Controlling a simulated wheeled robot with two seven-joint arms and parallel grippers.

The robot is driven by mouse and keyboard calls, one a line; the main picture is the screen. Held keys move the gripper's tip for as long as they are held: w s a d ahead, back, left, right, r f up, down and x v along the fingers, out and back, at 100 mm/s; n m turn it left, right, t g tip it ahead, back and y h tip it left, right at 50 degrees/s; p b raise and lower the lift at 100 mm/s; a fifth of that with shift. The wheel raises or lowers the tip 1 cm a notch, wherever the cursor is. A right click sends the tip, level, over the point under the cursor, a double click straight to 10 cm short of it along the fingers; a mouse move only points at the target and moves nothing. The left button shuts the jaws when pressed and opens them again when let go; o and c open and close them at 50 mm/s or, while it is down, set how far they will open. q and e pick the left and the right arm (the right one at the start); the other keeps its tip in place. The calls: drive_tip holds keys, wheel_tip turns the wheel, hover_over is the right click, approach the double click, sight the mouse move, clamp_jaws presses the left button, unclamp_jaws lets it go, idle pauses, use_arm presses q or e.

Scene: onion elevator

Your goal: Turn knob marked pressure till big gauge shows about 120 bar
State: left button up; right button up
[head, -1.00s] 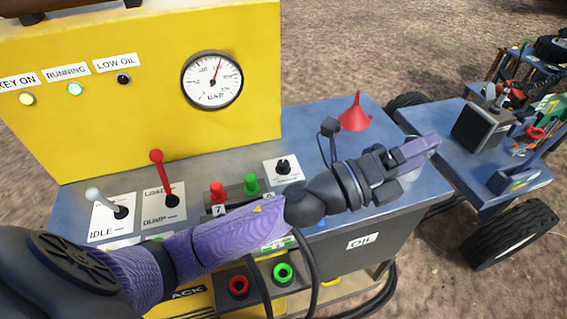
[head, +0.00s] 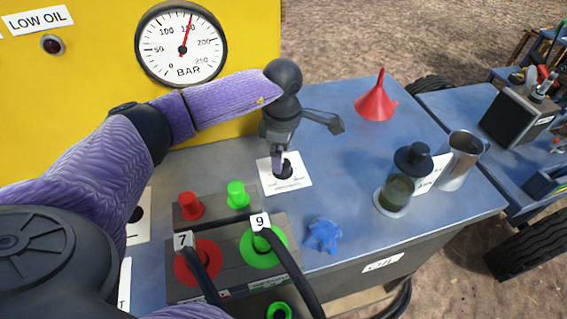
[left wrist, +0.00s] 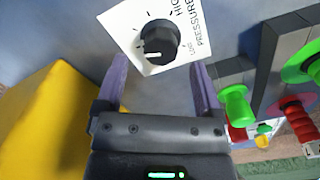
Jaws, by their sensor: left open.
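The pressure knob (head: 284,171) is a black knob on a white label plate on the blue bench top. In the left wrist view the knob (left wrist: 158,41) shows a white pointer line, and its plate reads PRESSURE, LOW and HIGH. The big gauge (head: 181,62) is on the yellow panel, with its red needle just right of straight up, at the 150 numeral. My left gripper (head: 278,160) points down at the knob, partly hiding it. Its two purple fingers (left wrist: 160,75) are apart, one towards each side of the knob, with no clear contact. My right gripper is out of view.
Red and green buttons (head: 238,194) and hoses tagged 7 and 9 lie left and in front of the knob. A blue handwheel (head: 322,236), red funnel (head: 374,98), dark-lidded jar (head: 399,185) and metal cup (head: 459,161) stand to the right. Bench between knob and jar is bare.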

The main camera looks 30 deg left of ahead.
use_arm(q)
wheel_tip(320, 180, down, 4)
drive_tip(key=shift+r+b, duration=0.2)
drive_tip(key=shift+b, duration=0.1)
drive_tip(key=shift+c, duration=0.2)
clamp_jaws()
